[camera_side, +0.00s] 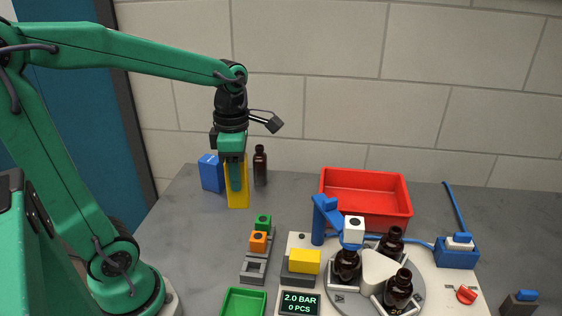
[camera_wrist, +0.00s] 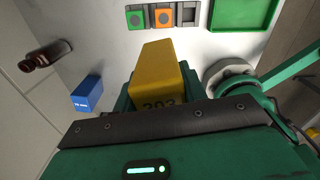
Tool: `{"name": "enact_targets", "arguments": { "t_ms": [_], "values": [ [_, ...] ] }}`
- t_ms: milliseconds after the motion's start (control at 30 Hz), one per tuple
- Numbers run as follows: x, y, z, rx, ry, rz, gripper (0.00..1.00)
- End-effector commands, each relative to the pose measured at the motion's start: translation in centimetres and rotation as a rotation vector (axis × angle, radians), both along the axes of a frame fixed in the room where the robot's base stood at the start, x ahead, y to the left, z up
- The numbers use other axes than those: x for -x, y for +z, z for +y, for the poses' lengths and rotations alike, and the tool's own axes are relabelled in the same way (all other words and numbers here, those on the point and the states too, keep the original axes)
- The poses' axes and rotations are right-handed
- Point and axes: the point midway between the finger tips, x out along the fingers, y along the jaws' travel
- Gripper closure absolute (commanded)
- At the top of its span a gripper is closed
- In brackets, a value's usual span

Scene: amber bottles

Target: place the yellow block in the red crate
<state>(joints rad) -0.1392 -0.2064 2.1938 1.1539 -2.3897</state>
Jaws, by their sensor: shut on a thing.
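My gripper (camera_side: 235,172) is shut on a tall yellow block (camera_side: 238,194), at the back left of the table. The block hangs upright between the fingers; I cannot tell whether its lower end touches the table. The red crate (camera_side: 366,218) stands at the back right, open on top, and looks empty. It is well to the right of my gripper and does not show in the wrist view.
A blue box (camera_side: 211,173) and a brown bottle (camera_side: 260,166) stand close to my gripper. A rack with green and orange buttons (camera_side: 258,242) and a green tray (camera_side: 243,301) lie nearer. A blue post (camera_side: 318,222) and a bottle turntable (camera_side: 375,285) stand before the crate.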

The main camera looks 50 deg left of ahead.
Motion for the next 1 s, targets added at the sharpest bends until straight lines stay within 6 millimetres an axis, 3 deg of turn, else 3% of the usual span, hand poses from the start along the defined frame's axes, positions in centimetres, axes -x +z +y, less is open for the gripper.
{"name": "enact_targets", "arguments": {
  "t_ms": [67,467,1000],
  "values": [
    [0.0,1.2,0.0,-0.001,0.0,-0.004,0.85],
    [-4.6,2.2,-0.9,0.0,-0.03,0.0,0.85],
    [-15.6,3.1,-5.0,0.0,-0.102,0.0,0.85]
  ]
}}
